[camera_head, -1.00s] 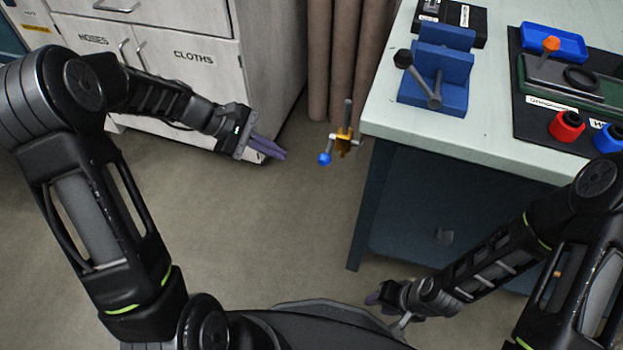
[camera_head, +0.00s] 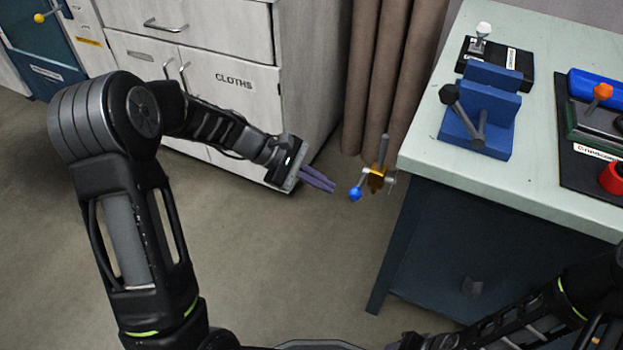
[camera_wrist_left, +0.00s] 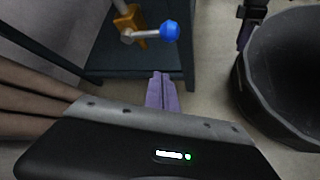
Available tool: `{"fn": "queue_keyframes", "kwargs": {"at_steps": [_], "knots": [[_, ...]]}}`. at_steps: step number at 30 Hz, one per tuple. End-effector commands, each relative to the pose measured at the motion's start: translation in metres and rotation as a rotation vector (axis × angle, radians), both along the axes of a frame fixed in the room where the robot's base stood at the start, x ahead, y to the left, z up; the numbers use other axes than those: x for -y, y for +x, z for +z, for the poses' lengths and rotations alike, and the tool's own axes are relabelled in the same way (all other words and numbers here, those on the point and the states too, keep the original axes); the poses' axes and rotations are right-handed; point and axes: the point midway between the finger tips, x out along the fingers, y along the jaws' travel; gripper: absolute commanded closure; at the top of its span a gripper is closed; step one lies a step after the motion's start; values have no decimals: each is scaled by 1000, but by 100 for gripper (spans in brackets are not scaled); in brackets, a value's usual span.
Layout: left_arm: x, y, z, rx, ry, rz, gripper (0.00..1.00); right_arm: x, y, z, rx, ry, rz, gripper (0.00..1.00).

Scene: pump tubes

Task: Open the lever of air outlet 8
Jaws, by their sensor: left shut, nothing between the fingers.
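An orange valve body (camera_head: 377,180) with a grey upright pipe stands beside the left end of the table. Its lever ends in a blue ball (camera_head: 355,194), which points left toward my left gripper. My left gripper (camera_head: 325,182) is shut and empty, its purple fingers a short gap to the left of the blue ball. In the left wrist view the fingers (camera_wrist_left: 162,92) are together, below the blue ball (camera_wrist_left: 170,30) and the orange body (camera_wrist_left: 130,20), and apart from them. No number shows on the valve. My right gripper's fingers are not clearly seen at the bottom edge.
The table (camera_head: 415,155) carries a blue block with a black-knobbed lever (camera_head: 480,125), a white-knobbed device (camera_head: 483,35) and an orange-knobbed one (camera_head: 600,92). A white cabinet (camera_head: 235,105) stands behind my left arm. Brown pipes (camera_head: 375,75) rise behind the valve. Floor in front is clear.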

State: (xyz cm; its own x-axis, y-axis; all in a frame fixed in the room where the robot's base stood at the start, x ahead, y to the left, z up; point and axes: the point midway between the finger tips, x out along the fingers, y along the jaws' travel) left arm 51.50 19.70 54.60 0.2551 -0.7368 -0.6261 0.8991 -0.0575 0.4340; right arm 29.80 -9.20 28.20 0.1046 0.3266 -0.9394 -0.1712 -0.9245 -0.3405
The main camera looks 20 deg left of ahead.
Motion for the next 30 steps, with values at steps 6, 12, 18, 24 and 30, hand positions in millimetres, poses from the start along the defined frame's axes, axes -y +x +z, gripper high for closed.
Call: {"fn": "queue_keyframes", "kwargs": {"at_steps": [6, 12, 18, 24, 30], "knots": [[35, 11, -33, -2, -2, -3, 100, 0, 3, -21, 9, -2, -4, 64], [45, -1, -3, 3, 0, -1, 100, -1, 4, -22, 11, -2, -5, 64], [48, -5, 5, 1, 0, 1, 100, -1, 4, -23, 12, -2, -5, 64], [48, -6, 5, 0, -1, 0, 100, -1, 4, -23, 11, -2, -5, 64], [49, -6, 7, -4, -1, 0, 100, -1, 4, -20, 10, -2, -5, 64]]}}
